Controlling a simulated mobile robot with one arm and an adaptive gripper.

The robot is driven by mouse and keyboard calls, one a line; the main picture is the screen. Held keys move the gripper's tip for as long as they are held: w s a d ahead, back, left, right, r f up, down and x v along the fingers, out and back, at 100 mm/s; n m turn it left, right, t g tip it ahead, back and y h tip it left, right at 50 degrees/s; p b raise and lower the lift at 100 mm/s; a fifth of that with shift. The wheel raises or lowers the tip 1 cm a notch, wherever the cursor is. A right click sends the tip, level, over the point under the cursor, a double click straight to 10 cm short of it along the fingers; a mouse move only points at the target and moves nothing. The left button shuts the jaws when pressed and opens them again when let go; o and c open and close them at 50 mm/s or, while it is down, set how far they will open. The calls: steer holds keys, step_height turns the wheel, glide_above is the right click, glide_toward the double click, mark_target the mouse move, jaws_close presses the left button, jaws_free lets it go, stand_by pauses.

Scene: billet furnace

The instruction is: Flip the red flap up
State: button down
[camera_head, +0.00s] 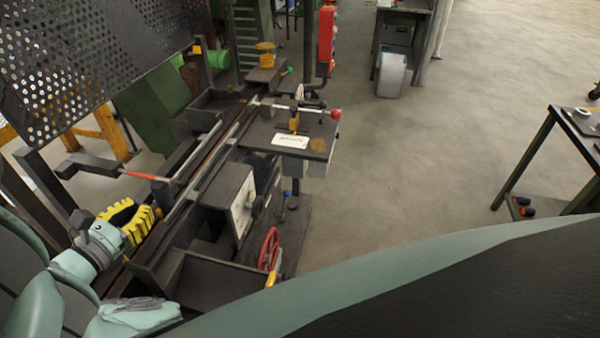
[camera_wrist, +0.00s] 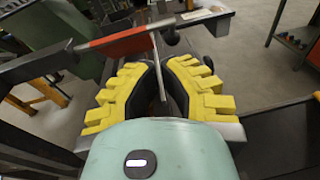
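The red flap (camera_head: 145,176) is a narrow red-orange strip on a dark bar at the left of the machine. It lies roughly flat, its right end near the long rail. In the wrist view the red strip (camera_wrist: 115,45) crosses the upper left, beyond my fingers. My gripper (camera_head: 128,213) has yellow ribbed fingers and is below the flap in the head view, apart from it. In the wrist view its fingertips (camera_wrist: 159,62) are close together, with a thin metal rod seen between them. Whether the fingers touch the rod is unclear. I see nothing clearly held.
A perforated dark panel (camera_head: 90,55) hangs at the upper left. Long rails (camera_head: 205,165) run along the machine, with a gauge box (camera_head: 228,200) and a red handwheel (camera_head: 269,248) to the right. A dark table (camera_head: 550,150) stands far right. The floor between is clear.

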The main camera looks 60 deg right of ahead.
mark_target(160, 178)
steer(key=shift+s+a+f+y+b, duration=0.1)
steer(key=shift+a+f+y+b, duration=0.55)
steer(key=shift+b, duration=0.6)
steer(key=shift+s+a+m+g+y+b, duration=0.1)
steer(key=shift+a+m+g+y+b, duration=0.25)
steer(key=shift+b, duration=0.6)
steer(key=shift+d, duration=0.15)
steer(key=shift+r, duration=0.1)
steer(key=p+x, duration=0.2)
steer(key=x, duration=0.8)
steer(key=shift+s+r+p, duration=0.1)
steer(key=shift+p, duration=0.25)
